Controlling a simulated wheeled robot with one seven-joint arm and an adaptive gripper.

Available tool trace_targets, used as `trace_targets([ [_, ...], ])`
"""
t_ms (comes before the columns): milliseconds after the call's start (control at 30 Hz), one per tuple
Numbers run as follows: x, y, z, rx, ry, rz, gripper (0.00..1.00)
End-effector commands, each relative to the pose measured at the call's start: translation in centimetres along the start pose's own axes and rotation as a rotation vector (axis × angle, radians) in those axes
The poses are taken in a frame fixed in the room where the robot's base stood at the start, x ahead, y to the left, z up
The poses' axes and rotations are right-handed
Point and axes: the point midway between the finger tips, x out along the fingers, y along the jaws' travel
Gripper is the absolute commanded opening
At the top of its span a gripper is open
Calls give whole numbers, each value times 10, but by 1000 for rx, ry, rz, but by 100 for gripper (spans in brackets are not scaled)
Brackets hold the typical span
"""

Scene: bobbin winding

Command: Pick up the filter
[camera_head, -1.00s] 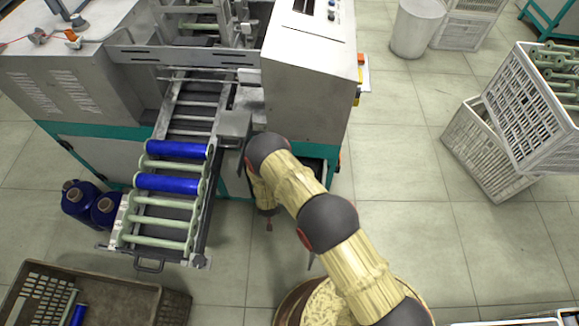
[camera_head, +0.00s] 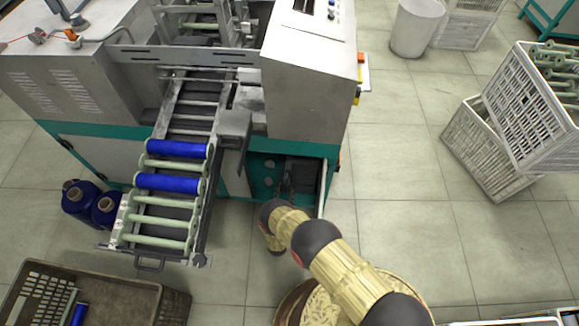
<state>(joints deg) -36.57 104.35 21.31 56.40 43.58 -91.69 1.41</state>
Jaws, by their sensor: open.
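The cabinet (camera_head: 262,170) in the machine's lower front stands open, with its door (camera_head: 322,188) swung outward at the right. Inside are a dark boxy part and small round parts on a teal back wall. I cannot tell which of these, if any, is the filter. My arm comes from the lower right and bends just in front of the opening. My gripper (camera_head: 284,187) shows only as a small dark shape at the cabinet opening, largely merged with the dark interior. It is open, and I see nothing held in it.
The bobbin rack (camera_head: 160,225) with two blue bobbins (camera_head: 168,184) juts out left of the cabinet. Blue cones (camera_head: 80,198) stand beside it. A brown crate (camera_head: 165,303) is at the lower left. White crates (camera_head: 490,150) stand at the right. The floor between is clear.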

Motion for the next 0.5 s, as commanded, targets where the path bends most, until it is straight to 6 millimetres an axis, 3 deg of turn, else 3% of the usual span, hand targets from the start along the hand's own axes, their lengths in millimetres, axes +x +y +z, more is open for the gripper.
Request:
trace_targets([
  [267,25,2,1,1,-1,1,41],
  [500,58,5,2,1,-2,1,41],
])
